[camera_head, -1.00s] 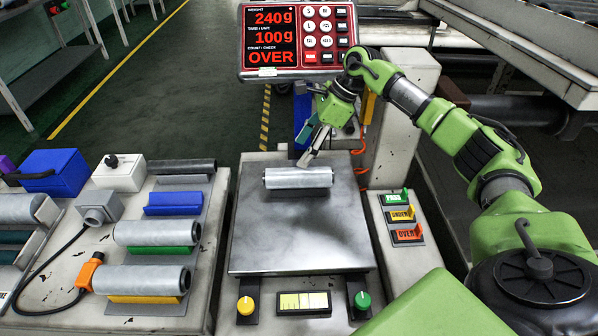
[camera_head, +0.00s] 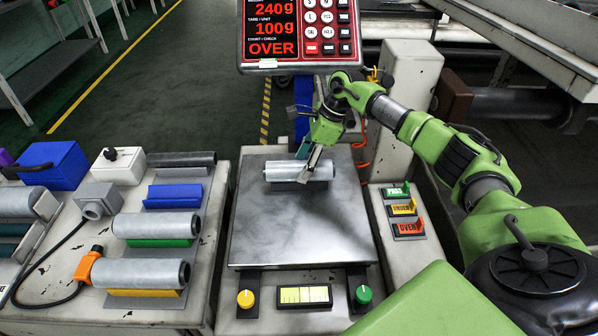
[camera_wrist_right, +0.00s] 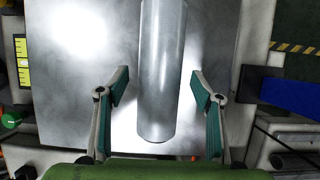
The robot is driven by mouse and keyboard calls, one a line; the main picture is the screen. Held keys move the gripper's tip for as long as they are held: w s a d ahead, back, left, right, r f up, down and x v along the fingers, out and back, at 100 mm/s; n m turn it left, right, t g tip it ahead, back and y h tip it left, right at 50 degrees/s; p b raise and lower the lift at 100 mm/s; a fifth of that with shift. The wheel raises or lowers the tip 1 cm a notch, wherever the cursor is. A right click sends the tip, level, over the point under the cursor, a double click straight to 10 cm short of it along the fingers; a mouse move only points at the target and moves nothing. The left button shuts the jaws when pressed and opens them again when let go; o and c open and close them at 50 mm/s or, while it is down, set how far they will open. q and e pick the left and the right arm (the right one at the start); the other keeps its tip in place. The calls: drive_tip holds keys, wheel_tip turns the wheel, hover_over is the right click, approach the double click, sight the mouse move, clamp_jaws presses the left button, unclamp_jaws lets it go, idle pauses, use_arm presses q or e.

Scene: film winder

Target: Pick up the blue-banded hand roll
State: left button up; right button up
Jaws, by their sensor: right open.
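A silver-grey roll (camera_head: 283,172) lies on the scale's metal plate (camera_head: 300,235); no blue band can be made out on it. My right gripper (camera_head: 305,172) is over the roll's right part in the head view, its fingers pointing down. In the right wrist view, the open right gripper (camera_wrist_right: 160,90) has one finger on each side of the roll (camera_wrist_right: 162,60), with gaps between fingers and roll. A blue cradle (camera_head: 173,197) on the left bench holds no roll. My left gripper is out of view.
Rolls sit on a green cradle (camera_head: 172,243) and a yellow cradle (camera_head: 150,298). PASS, UNDER and OVER trays (camera_head: 404,207) stand right of the plate. The plate's front is clear.

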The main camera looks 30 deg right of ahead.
drive_tip(key=shift+w+a+f, duration=0.1)
drive_tip(key=shift+a+f, duration=0.05)
drive_tip(key=shift+f, duration=0.45)
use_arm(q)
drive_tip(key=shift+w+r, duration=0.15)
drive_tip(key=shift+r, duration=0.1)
use_arm(e)
drive_tip(key=c, duration=1.6)
drive_tip(key=shift+r, duration=0.1)
drive_tip(key=shift+w+r, duration=0.1)
drive_tip(key=shift+r, duration=0.1)
drive_tip(key=r, duration=0.3)
drive_tip(key=shift+a+r, duration=0.2)
drive_tip(key=shift+a, duration=0.05)
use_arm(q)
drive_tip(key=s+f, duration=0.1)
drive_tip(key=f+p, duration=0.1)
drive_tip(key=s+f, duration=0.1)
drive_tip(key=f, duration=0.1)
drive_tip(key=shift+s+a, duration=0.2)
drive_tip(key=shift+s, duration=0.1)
use_arm(e)
drive_tip(key=s+a+r, duration=0.5)
drive_tip(key=a+r, duration=0.4)
drive_tip(key=a, duration=0.3)
drive_tip(key=shift+s+a, duration=0.2)
drive_tip(key=shift+a, duration=0.1)
